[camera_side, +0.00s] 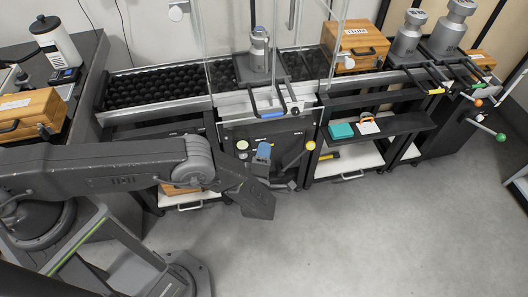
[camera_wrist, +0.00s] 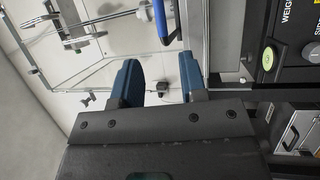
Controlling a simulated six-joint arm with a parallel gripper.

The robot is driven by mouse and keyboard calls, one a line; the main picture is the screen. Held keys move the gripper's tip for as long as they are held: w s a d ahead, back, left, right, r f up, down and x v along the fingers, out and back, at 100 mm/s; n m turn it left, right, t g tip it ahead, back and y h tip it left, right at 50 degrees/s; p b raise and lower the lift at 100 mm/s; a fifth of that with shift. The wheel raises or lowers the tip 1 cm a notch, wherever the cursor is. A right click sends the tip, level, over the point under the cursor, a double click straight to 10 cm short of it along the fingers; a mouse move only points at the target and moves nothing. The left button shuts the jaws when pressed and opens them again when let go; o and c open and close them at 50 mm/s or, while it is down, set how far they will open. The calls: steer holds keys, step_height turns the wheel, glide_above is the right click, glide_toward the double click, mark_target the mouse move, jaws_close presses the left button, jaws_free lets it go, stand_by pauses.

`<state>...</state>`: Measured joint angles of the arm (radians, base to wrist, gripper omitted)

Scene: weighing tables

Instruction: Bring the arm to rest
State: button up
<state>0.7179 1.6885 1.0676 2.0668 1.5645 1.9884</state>
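My gripper (camera_side: 263,152) hangs in front of the weighing table (camera_side: 262,131), with a blue finger showing in the side view. In the wrist view my gripper (camera_wrist: 161,78) has two blue fingers standing apart, with a gap between them and nothing held. The arm reaches in from the left, roughly level. A grey metal weight (camera_side: 259,50) stands upright inside the glass enclosure on the weighing table, well above and behind the fingers. Whether the fingers touch the table front cannot be told.
A roller conveyor (camera_side: 158,86) lies left of the enclosure. Wooden boxes stand at the far left (camera_side: 30,115) and back right (camera_side: 354,44). Large grey weights (camera_side: 408,36) stand at the right. A shelf holds a teal box (camera_side: 341,131). The floor (camera_side: 400,235) in front is clear.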

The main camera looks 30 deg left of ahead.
steer(key=a+r+n+g+y, duration=0.3)
steer(key=a+r+n+g, duration=0.2)
steer(key=r+n, duration=0.45)
steer(key=a+r+n+g+y, duration=0.3)
steer(key=a+r+n+g, duration=0.25)
steer(key=r+n, duration=0.35)
steer(key=s+a+r+n+g+h, duration=0.2)
steer(key=s+a+r+n+g, duration=0.15)
steer(key=r+n, duration=0.3)
steer(key=s+a+r+n+g+h, duration=0.2)
steer(key=s+a+r+n, duration=0.1)
steer(key=s+r+n, duration=0.3)
steer(key=s+d+r+n+t+h, duration=0.1)
steer(key=s+r+n+h, duration=0.3)
steer(key=s+n, duration=0.5)
steer(key=s+d+r+n+t+h, duration=0.1)
steer(key=s+r+n+h, duration=0.4)
steer(key=s+n, duration=0.5)
steer(key=shift+d+r+t, duration=0.15)
steer(key=shift+r+t, duration=0.35)
steer(key=shift+c, duration=0.5)
